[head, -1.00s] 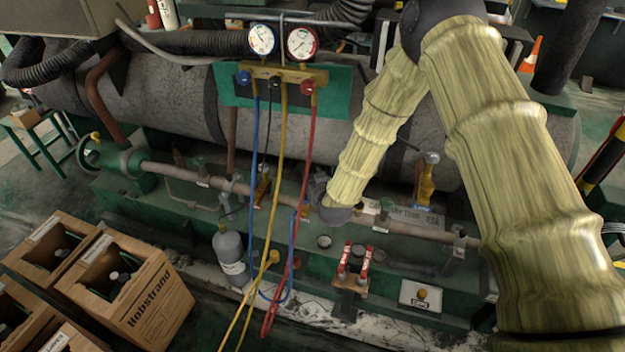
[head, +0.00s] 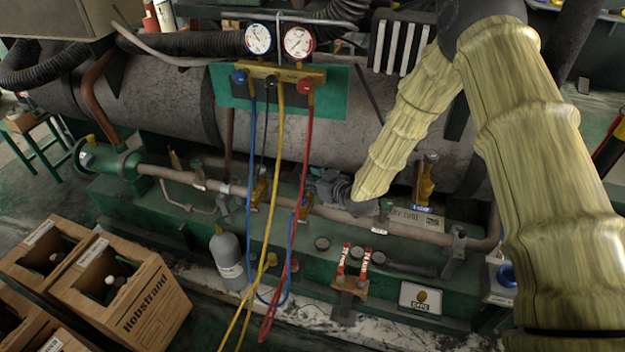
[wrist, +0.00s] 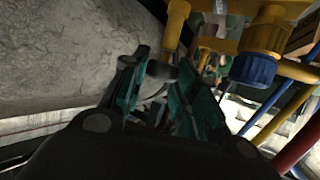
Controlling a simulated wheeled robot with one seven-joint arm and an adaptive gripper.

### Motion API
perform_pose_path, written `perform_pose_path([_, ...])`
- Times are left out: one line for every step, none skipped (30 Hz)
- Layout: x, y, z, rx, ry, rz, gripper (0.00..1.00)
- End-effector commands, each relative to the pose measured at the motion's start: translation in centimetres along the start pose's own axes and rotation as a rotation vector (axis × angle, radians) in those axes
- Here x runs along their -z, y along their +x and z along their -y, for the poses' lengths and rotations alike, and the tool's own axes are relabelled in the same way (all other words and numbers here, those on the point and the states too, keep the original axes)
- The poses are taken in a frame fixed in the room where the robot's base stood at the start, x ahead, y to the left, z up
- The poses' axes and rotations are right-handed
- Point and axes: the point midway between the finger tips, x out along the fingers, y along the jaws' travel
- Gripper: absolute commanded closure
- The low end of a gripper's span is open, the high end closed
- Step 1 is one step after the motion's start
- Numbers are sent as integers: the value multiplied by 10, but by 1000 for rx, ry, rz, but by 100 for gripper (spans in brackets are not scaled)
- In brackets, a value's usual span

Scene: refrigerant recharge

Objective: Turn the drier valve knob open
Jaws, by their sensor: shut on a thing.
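My gripper (head: 312,186) reaches left from the end of my sleeved arm, low over the copper pipe in the head view.
The yellow gauge manifold (head: 290,74) hangs above, its blue knob (wrist: 255,68) close to the fingers in the wrist view. Blue, yellow and red hoses (head: 307,140) hang left of my gripper. A large grey tank (head: 170,115) lies behind. A grey bottle (head: 226,258) stands left.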

Motion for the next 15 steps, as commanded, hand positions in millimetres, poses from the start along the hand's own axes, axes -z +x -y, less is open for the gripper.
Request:
perform_pose_path([0, 0, -1, 0, 0, 1, 95])
perform_pose_path([0, 0, -1, 0, 0, 1, 95])
perform_pose_path([0, 0, -1, 0, 0, 1, 95])
perform_pose_path([0, 0, -1, 0, 0, 1, 95])
perform_pose_path([0, 0, -1, 0, 0, 1, 95])
perform_pose_path([0, 0, -1, 0, 0, 1, 95])
perform_pose_path([0, 0, -1, 0, 0, 1, 95])
perform_pose_path([0, 0, -1, 0, 0, 1, 95])
perform_pose_path([0, 0, -1, -1, 0, 1, 95])
perform_pose_path([0, 0, -1, -1, 0, 1, 69])
perform_pose_path([0, 0, -1, -1, 0, 1, 64])
perform_pose_path([0, 0, -1, -1, 0, 0, 56])
perform_pose_path([0, 0, -1, -1, 0, 0, 51])
perform_pose_path([0, 0, -1, -1, 0, 0, 49])
perform_pose_path([0, 0, -1, -1, 0, 0, 49])
